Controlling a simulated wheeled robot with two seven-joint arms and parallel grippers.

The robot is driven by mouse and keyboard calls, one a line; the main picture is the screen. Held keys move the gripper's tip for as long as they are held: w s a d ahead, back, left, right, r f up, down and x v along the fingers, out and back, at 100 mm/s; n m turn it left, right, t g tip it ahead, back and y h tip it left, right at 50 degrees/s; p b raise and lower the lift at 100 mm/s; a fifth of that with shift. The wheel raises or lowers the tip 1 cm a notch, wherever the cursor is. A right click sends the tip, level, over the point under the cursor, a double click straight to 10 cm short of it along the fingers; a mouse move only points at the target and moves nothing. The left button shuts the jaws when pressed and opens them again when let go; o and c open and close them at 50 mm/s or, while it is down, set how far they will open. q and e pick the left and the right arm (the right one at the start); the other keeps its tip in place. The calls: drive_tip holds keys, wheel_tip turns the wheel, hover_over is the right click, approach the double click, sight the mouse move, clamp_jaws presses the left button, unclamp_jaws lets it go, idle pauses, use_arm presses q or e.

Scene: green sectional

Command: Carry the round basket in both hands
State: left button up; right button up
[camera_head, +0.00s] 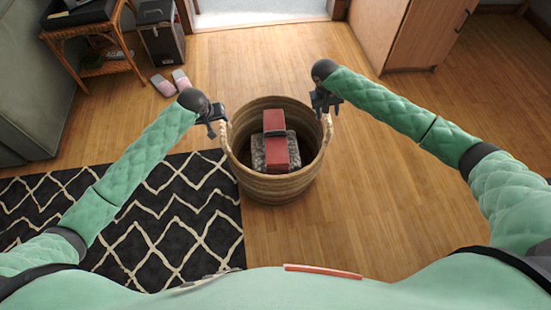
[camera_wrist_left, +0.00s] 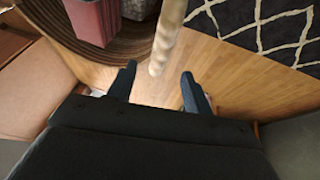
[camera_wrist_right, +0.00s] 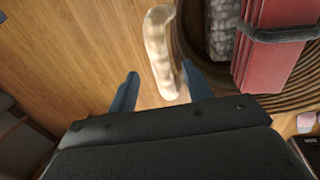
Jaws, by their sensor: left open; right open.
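The round woven basket (camera_head: 272,190) stands upright on the floor in the middle of the head view, holding a red item (camera_head: 275,122) with a dark band and a grey speckled item (camera_head: 258,155). It has a pale rope handle on each side. My left gripper (camera_head: 220,122) is open at the left handle (camera_head: 225,138); in the left wrist view that handle (camera_wrist_left: 168,35) reaches between the fingers. My right gripper (camera_head: 328,108) is open at the right handle (camera_head: 327,130); in the right wrist view the handle (camera_wrist_right: 160,50) lies between the fingertips, nearer the right finger.
A black rug with white zigzag lines (camera_head: 150,215) lies at the left, reaching the basket's side. Pink slippers (camera_head: 170,84), a wicker side table (camera_head: 115,50) and a green sofa (camera_head: 30,90) stand back left. A wooden cabinet (camera_head: 410,35) is back right. Wooden floor at right is clear.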

sight(221, 123)
use_arm(q)
drive_tip(key=shift+f, duration=0.1)
use_arm(e)
drive_tip(key=shift+f, duration=0.15)
use_arm(q)
drive_tip(key=shift+x, duration=3.85)
use_arm(e)
drive_tip(key=shift+d+f, duration=0.25)
drive_tip(key=shift+f, duration=1)
drive_tip(key=shift+d+f, duration=0.25)
drive_tip(key=shift+f, duration=0.95)
drive_tip(key=shift+d+f, duration=0.25)
drive_tip(key=shift+f, duration=1)
use_arm(q)
drive_tip(key=shift+c, duration=0.3)
use_arm(e)
drive_tip(key=shift+c, duration=0.4)
use_arm(q)
clamp_jaws()
use_arm(e)
clamp_jaws()
use_arm(q)
drive_tip(key=shift+w, duration=0.1)
use_arm(e)
drive_tip(key=shift+w+r, duration=0.1)
